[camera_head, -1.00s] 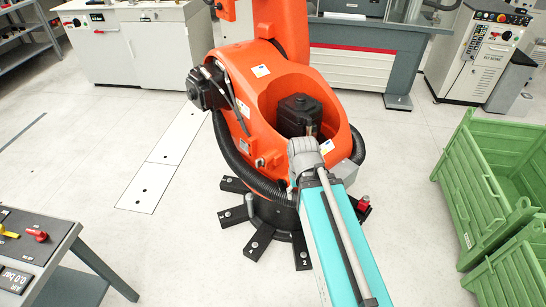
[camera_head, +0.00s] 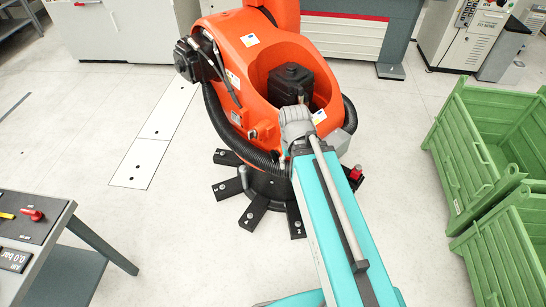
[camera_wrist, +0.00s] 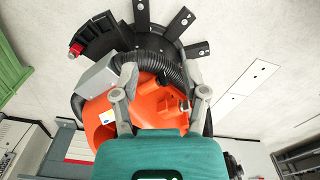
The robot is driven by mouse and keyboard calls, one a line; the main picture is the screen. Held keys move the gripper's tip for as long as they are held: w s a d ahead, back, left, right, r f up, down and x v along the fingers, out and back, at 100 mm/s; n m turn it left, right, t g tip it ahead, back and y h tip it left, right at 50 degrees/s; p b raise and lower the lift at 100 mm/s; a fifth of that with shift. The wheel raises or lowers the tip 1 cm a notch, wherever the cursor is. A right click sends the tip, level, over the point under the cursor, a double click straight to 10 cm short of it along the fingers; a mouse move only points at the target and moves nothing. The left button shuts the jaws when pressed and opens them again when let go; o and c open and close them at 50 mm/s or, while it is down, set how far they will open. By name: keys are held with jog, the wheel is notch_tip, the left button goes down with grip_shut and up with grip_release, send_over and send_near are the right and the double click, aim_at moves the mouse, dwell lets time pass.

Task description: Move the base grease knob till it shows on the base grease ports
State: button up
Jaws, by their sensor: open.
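A small red knob (camera_head: 356,172) sits at the right side of the orange machine's black base, beside my arm. In the wrist view the red knob (camera_wrist: 75,49) is at the upper left, at the edge of a dark curved plate (camera_wrist: 101,36). I take it for the base grease knob. My gripper (camera_wrist: 161,85) is open and empty, its two grey fingers spread in front of the orange body, apart from the knob. The ports' markings are too small to read. My teal arm hides part of the base in the head view.
The orange machine (camera_head: 254,75) stands on black, numbered feet (camera_head: 254,213). Green crates (camera_head: 466,170) stand at right. A bench panel (camera_head: 30,222) with red and yellow handles is at lower left. Floor between bench and machine is clear. A black hose (camera_wrist: 172,66) runs near my fingers.

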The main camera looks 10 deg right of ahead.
jog(key=n+t+h+b, duration=1.25)
jog(key=n+b, duration=1.75)
jog(key=b, duration=1.9)
send_near(272, 155)
jog(key=a+g+h, duration=0.3)
jog(key=a, duration=0.2)
jog(key=shift+w+d+f, duration=0.25)
jog(key=shift+f, duration=0.2)
jog(key=shift+d, duration=0.1)
jog(key=x, duration=1.3)
jog(key=shift+w+d+f, duration=0.1)
jog(key=shift+w+d, duration=0.15)
jog(key=shift+w, duration=0.05)
